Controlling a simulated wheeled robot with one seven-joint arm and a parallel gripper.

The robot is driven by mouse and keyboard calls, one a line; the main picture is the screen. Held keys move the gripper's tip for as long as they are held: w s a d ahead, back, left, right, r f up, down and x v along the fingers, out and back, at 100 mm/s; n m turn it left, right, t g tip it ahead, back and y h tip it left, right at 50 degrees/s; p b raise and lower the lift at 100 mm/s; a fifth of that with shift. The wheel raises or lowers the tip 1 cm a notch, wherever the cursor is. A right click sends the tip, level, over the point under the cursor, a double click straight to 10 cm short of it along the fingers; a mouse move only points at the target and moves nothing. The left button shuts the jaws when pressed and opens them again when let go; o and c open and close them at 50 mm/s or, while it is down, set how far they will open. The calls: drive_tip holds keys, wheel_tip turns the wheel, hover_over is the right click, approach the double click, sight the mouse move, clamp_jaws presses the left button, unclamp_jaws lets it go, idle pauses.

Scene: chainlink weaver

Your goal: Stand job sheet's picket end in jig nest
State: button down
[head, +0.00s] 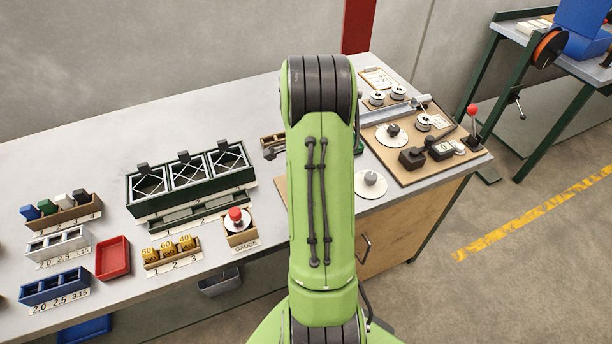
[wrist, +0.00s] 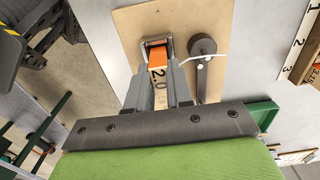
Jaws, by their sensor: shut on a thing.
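In the wrist view, my gripper (wrist: 160,80) is shut on an orange-and-white picket end (wrist: 158,58) marked 2.0. Its orange far end is at the square metal jig nest (wrist: 146,44) on a tan board. I cannot tell whether it is seated in the nest or just above it. In the head view, my own arm hides the gripper, the picket end and the nest. The job sheet (head: 377,79) appears to be the small clipboard at the back right of the bench, its writing too small to read.
A dark round post with a pale wire (wrist: 203,46) stands right beside the nest. A green frame rack (head: 190,180), a red tray (head: 113,258) and numbered racks (head: 60,245) fill the left bench. A red-knobbed lever (head: 472,112) stands at the right edge.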

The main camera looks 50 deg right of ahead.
drive_tip(key=shift+f, duration=0.7)
drive_tip(key=shift+r, duration=0.1)
drive_tip(key=c, duration=0.9)
unclamp_jaws()
drive_tip(key=shift+c, duration=0.2)
wheel_tip(320, 180, up, 16)
drive_tip(key=p, duration=0.2)
